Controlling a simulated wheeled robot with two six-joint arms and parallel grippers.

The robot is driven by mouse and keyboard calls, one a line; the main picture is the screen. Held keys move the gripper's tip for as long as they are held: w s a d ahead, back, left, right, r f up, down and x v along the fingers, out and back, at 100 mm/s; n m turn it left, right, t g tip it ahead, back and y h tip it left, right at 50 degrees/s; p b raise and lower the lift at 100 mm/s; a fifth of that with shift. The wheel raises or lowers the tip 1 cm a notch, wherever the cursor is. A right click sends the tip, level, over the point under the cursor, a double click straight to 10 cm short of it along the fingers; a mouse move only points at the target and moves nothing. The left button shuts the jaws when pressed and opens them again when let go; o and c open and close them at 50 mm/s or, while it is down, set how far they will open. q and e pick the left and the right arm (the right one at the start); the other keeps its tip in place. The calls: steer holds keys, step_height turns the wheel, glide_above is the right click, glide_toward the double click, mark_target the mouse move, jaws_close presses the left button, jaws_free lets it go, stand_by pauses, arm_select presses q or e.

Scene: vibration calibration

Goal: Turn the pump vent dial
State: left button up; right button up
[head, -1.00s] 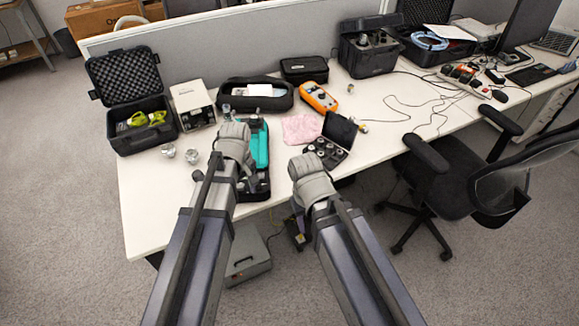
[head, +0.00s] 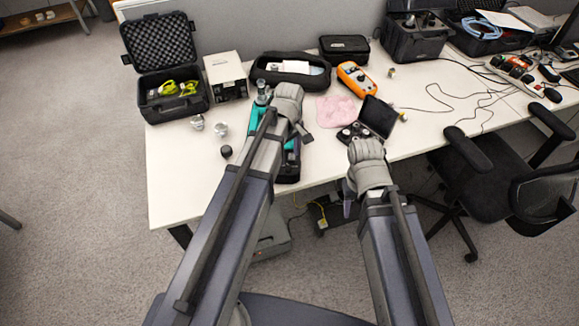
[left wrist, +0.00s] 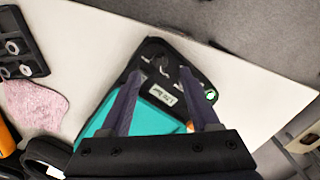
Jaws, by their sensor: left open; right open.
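A teal and black device (head: 291,168) lies at the table's front edge, partly hidden by my left arm. In the left wrist view its black end panel (left wrist: 157,52) shows small metal fittings, a white label and a green-ringed spot (left wrist: 211,95). Which of these is the vent dial I cannot tell. My left gripper (head: 304,133) is over the device. In the left wrist view the left gripper (left wrist: 160,73) has its fingers apart over the panel, with nothing held; contact cannot be told. My right gripper (head: 347,205) is open at the front edge, its fingers mostly hidden.
Small metal parts (head: 221,129) stand left of the device. A pink cloth (head: 337,111), an open black case (head: 379,117) and an orange meter (head: 356,77) lie to the right. A black pouch (head: 291,84) is behind. A chair (head: 482,174) stands at the right.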

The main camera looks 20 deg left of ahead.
mark_target(289, 165)
arm_select(q)
step_height(289, 165, down, 6)
steer(key=b, duration=0.4)
steer(key=shift+r+b, duration=0.25)
steer(key=shift+b, duration=0.05)
steer(key=shift+r, duration=0.1)
jaws_close()
